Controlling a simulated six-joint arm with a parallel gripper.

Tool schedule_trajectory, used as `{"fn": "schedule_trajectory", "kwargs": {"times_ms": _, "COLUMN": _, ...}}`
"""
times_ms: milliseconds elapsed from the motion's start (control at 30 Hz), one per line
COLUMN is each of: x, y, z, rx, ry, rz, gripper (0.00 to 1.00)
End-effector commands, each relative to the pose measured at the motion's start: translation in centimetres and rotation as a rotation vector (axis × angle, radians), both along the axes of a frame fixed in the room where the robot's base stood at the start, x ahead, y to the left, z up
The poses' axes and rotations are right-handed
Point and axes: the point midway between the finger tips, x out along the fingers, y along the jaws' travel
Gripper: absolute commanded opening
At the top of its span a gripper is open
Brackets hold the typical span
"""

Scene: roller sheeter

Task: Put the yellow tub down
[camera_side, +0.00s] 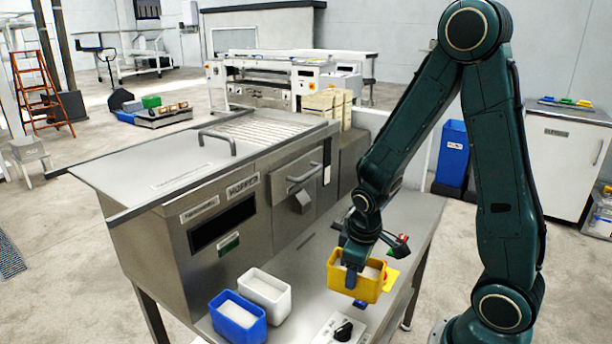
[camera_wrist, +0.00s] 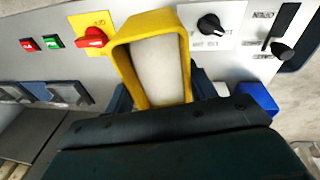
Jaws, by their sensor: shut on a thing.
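The yellow tub (camera_side: 349,283) is filled with a pale, flour-like content. It is at the right part of the steel bench in the side view, and it also shows in the wrist view (camera_wrist: 124,68). My gripper (camera_side: 354,270) comes down from above and is shut on the tub. In the wrist view my gripper (camera_wrist: 158,95) has dark fingers at the tub's two long sides. The tub looks about level. I cannot tell whether its bottom touches the bench.
A white tub (camera_side: 264,294) and a blue tub (camera_side: 238,315) stand left of the yellow tub. A control box with a black knob (camera_side: 343,331) is in front. A red rotary switch (camera_wrist: 92,38) sits on a yellow plate beside the tub. The steel sheeter (camera_side: 220,225) stands behind.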

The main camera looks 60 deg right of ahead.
Motion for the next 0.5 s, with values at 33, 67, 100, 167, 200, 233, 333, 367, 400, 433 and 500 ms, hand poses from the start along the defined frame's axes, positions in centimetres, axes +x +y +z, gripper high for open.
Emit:
{"fn": "schedule_trajectory", "kwargs": {"times_ms": 33, "x": 0.1, "y": 0.0, "z": 0.0, "rx": -0.001, "ry": -0.001, "rz": 0.000, "gripper": 0.20}}
{"fn": "schedule_trajectory", "kwargs": {"times_ms": 67, "x": 0.1, "y": 0.0, "z": 0.0, "rx": -0.001, "ry": -0.001, "rz": 0.000, "gripper": 0.20}}
{"fn": "schedule_trajectory", "kwargs": {"times_ms": 100, "x": 0.1, "y": 0.0, "z": 0.0, "rx": -0.001, "ry": -0.001, "rz": -0.001, "gripper": 0.20}}
{"fn": "schedule_trajectory", "kwargs": {"times_ms": 167, "x": 0.3, "y": 0.0, "z": 0.0, "rx": -0.001, "ry": -0.001, "rz": -0.002, "gripper": 0.20}}
{"fn": "schedule_trajectory", "kwargs": {"times_ms": 200, "x": 0.6, "y": 0.0, "z": 0.0, "rx": 0.000, "ry": -0.002, "rz": -0.004, "gripper": 0.20}}
{"fn": "schedule_trajectory", "kwargs": {"times_ms": 233, "x": 0.8, "y": 0.0, "z": -0.1, "rx": 0.000, "ry": -0.001, "rz": -0.006, "gripper": 0.20}}
{"fn": "schedule_trajectory", "kwargs": {"times_ms": 333, "x": 1.8, "y": -0.1, "z": -0.2, "rx": -0.001, "ry": 0.000, "rz": -0.014, "gripper": 0.20}}
{"fn": "schedule_trajectory", "kwargs": {"times_ms": 367, "x": 2.2, "y": -0.1, "z": -0.3, "rx": 0.000, "ry": 0.000, "rz": -0.019, "gripper": 0.20}}
{"fn": "schedule_trajectory", "kwargs": {"times_ms": 400, "x": 2.8, "y": -0.1, "z": -0.3, "rx": -0.001, "ry": 0.000, "rz": -0.025, "gripper": 0.20}}
{"fn": "schedule_trajectory", "kwargs": {"times_ms": 433, "x": 3.3, "y": -0.1, "z": -0.4, "rx": -0.001, "ry": 0.000, "rz": -0.030, "gripper": 0.20}}
{"fn": "schedule_trajectory", "kwargs": {"times_ms": 500, "x": 4.5, "y": 0.0, "z": -0.6, "rx": 0.000, "ry": 0.001, "rz": -0.042, "gripper": 0.20}}
